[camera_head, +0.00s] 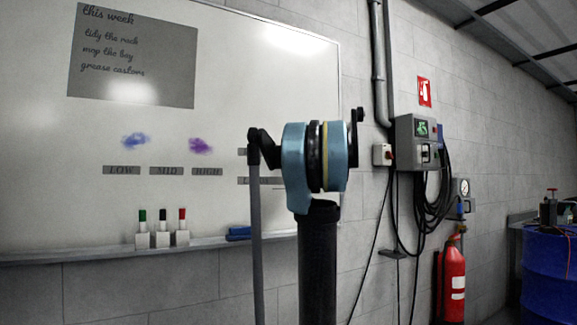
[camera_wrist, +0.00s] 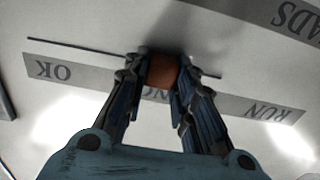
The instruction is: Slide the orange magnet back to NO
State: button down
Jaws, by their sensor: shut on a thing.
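In the wrist view the orange magnet (camera_wrist: 162,71) sits against the whiteboard, between the fingertips of my gripper (camera_wrist: 161,76). My gripper is shut on it, with one finger on each side. The magnet lies at a thin dark line (camera_wrist: 90,50) on the board, above a grey label strip (camera_wrist: 110,83). The strip is seen upside down, with OK (camera_wrist: 54,71) at the left, RUN (camera_wrist: 268,111) at the right and a partly hidden label (camera_wrist: 148,95) between, just below the magnet. In the head view my arm hides the magnet and gripper.
The whiteboard (camera_head: 60,200) carries LOW, MID and HIGH labels (camera_head: 166,171) under blue and purple smudges. Several markers (camera_head: 162,225) and a blue eraser (camera_head: 238,233) are at its tray. A control box (camera_head: 415,140) with cables and a red extinguisher (camera_head: 454,285) stand right.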

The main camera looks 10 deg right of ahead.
jog(key=shift+a, duration=0.2)
jog(key=c, duration=1.3)
grip_release()
jog(key=shift+s+a, duration=0.1)
jog(key=v, duration=1.2)
